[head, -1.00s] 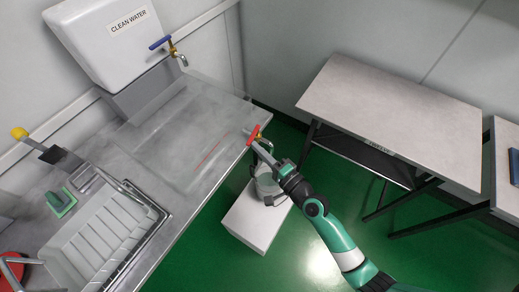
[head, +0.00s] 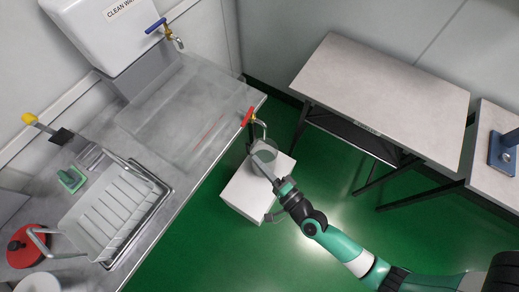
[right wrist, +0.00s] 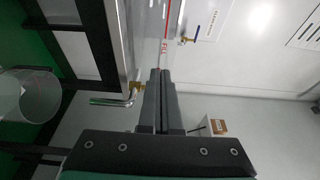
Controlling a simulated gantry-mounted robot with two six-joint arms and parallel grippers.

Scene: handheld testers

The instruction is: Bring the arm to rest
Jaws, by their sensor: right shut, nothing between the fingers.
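My right gripper (head: 264,168) shows in the head view at the end of the teal and black arm. Its fingers are shut and empty, just below the red-handled tap (head: 247,117) at the edge of the metal counter. In the head view they overlap a clear container (head: 262,152) on a white stand; I cannot tell whether they touch it. In the right wrist view the closed fingers (right wrist: 163,75) point toward the counter, with the tap spout (right wrist: 112,101) to their left and the clear container (right wrist: 32,95) at the far left. My left gripper is not in view.
The metal counter (head: 205,125) holds a white water tank (head: 105,35) with a blue-handled tap (head: 155,27) and a drying rack (head: 115,215). The white stand (head: 250,195) is on the green floor. Grey tables (head: 390,95) stand at right. Open floor lies between.

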